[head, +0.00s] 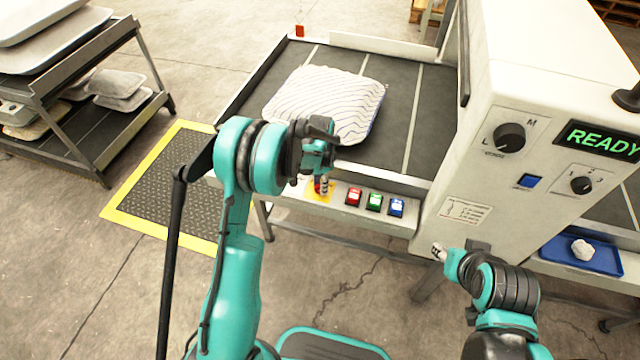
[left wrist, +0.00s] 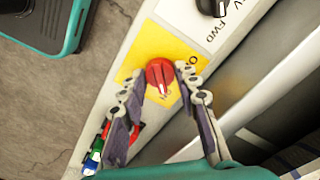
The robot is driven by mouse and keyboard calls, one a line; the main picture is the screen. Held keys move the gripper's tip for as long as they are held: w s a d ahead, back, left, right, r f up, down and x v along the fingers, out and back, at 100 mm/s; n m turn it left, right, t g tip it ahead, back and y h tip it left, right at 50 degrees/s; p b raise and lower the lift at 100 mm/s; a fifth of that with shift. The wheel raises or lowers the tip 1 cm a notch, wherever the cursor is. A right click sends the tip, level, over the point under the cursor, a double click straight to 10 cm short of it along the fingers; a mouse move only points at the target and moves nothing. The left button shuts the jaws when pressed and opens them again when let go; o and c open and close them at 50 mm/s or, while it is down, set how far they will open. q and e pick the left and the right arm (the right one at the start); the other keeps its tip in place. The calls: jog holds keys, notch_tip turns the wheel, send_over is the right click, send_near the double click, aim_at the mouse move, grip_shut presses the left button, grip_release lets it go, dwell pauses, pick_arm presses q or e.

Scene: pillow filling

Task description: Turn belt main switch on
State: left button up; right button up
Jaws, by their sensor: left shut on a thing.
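The belt main switch is a red rotary knob (left wrist: 160,72) on a yellow plate (left wrist: 150,45) on the conveyor's front rail. Markings on the plate are partly hidden. In the left wrist view my left gripper (left wrist: 160,77) has one fingertip on each side of the knob and is shut on it. In the head view the left gripper (head: 322,184) points down at the yellow plate (head: 318,195) and hides most of the knob. My right gripper (head: 439,251) is below the machine's front panel, apart from the switch; its finger opening is too small to judge.
Red (head: 353,196), green (head: 375,202) and blue (head: 397,207) buttons sit right of the switch. A striped pillow (head: 325,102) lies on the dark belt (head: 420,120). The machine's display (head: 603,141) reads READY. A blue tray (head: 590,262) is at right, a shelf rack (head: 75,110) at left.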

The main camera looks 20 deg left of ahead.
dwell(0.4)
pick_arm(q)
jog(key=o, duration=1.2)
jog(key=shift+r, duration=0.1)
notch_tip(320, 180, up, 12)
jog(key=shift+f, duration=0.1)
